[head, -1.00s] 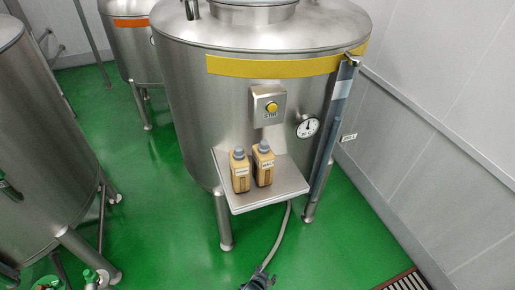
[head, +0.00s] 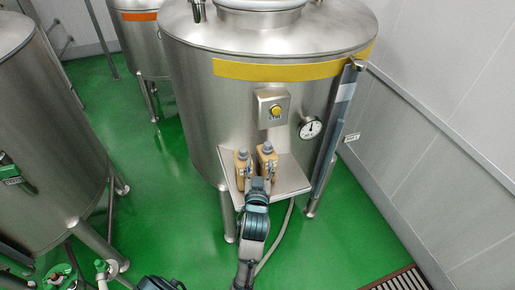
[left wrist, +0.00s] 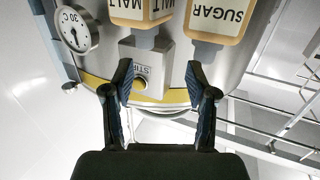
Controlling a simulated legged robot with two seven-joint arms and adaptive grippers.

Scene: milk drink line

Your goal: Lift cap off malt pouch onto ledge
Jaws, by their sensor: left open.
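My left gripper (head: 257,174) is in front of the pouches. In the left wrist view it is open (left wrist: 160,75) and empty, its left finger near the malt cap in the picture. Contact cannot be told. My right gripper is not in view.
The sugar pouch (head: 242,162) with its grey cap stands close left of the malt pouch. A stir button box (head: 272,107) and a dial gauge (head: 310,128) sit on the steel tank (head: 220,115). The ledge's right part is bare.

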